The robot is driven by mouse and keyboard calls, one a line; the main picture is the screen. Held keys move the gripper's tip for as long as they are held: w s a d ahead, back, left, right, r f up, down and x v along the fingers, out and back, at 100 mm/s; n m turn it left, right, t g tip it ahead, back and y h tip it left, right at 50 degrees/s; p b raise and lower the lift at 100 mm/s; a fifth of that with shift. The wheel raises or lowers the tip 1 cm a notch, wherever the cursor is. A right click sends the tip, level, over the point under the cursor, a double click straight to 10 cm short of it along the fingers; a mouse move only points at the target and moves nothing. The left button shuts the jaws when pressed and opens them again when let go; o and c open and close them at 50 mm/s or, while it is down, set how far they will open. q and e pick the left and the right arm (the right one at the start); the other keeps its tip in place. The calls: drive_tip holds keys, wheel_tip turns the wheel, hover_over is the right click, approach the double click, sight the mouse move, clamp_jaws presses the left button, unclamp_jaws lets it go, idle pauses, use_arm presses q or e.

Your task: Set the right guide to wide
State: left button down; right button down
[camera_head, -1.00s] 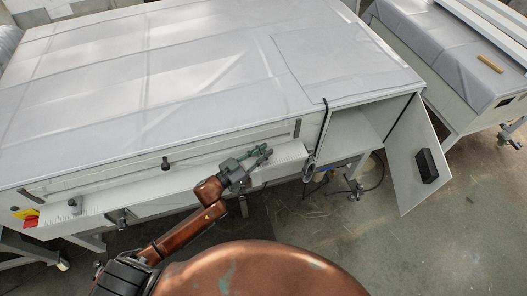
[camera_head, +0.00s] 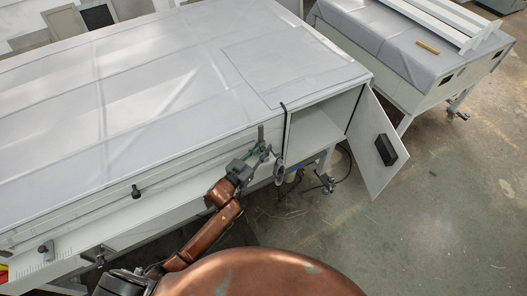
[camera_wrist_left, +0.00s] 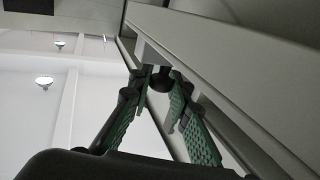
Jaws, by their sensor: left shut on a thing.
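The right guide (camera_head: 261,132) is a small dark upright piece at the right end of the feed ledge (camera_head: 120,218) on the front of the grey-white processor. My left gripper (camera_head: 263,151) is at it, partly covering it in the head view. In the left wrist view my left gripper (camera_wrist_left: 160,90) has its green-padded fingers on either side of a dark round knob (camera_wrist_left: 161,80), and is shut on it. The guide's foot and its exact place on the scale are hidden. My right gripper is not in view.
A dark guide (camera_head: 45,249) sits at the ledge's left end and a black knob (camera_head: 136,191) stands between. An open side door (camera_head: 376,150) with a black handle hangs out at right, beside a handwheel (camera_head: 279,171). Open floor lies to the right.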

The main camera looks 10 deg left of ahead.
use_arm(q)
drive_tip(key=c, duration=2)
unclamp_jaws()
drive_tip(key=shift+w+d, duration=0.1)
drive_tip(key=shift+d, duration=0.1)
drive_tip(key=shift+o, duration=0.9)
drive_tip(key=shift+a, duration=0.1)
drive_tip(key=shift+v, duration=4.05)
